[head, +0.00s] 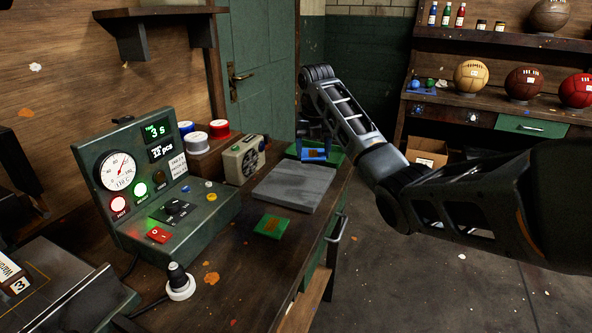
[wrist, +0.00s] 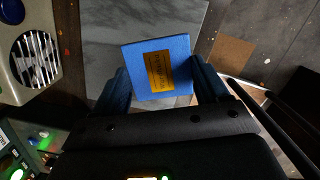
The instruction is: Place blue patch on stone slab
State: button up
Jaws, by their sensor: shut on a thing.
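The blue patch (wrist: 157,51) has a gold label and sits between the two fingers of my gripper (wrist: 157,85) in the wrist view. My gripper is shut on it. In the head view the blue patch (head: 314,154) shows in my gripper (head: 313,148), over the far end of the workbench, just behind the stone slab. The grey stone slab (head: 290,188) lies flat on the bench, its visible top bare. In the wrist view the slab (wrist: 100,45) lies below and partly behind the patch. The gap between patch and slab is hard to judge.
A green patch (head: 271,227) lies in front of the slab. A green mat (head: 334,154) is under my gripper at the back. A control console (head: 160,190) and a beige box with a fan (head: 244,160) stand to the left. Shelves with balls (head: 473,76) are far right.

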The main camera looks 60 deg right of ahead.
aim_at(297, 179)
jog(key=w+a+f, duration=0.1)
jog(key=w, duration=0.1)
jog(key=w+a+f, duration=0.1)
jog(key=w, duration=0.1)
jog(key=shift+a+f, duration=0.2)
jog(key=shift+f, duration=0.2)
jog(key=shift+f+p, duration=0.55)
jog(key=shift+f, duration=1.5)
jog(key=shift+f, duration=0.15)
jog(key=o, duration=1.1)
jog(key=shift+c, duration=0.2)
notch_tip(297, 179, up, 12)
jog(key=a, duration=0.1)
jog(key=shift+s+a, duration=0.35)
jog(key=shift+s, duration=0.05)
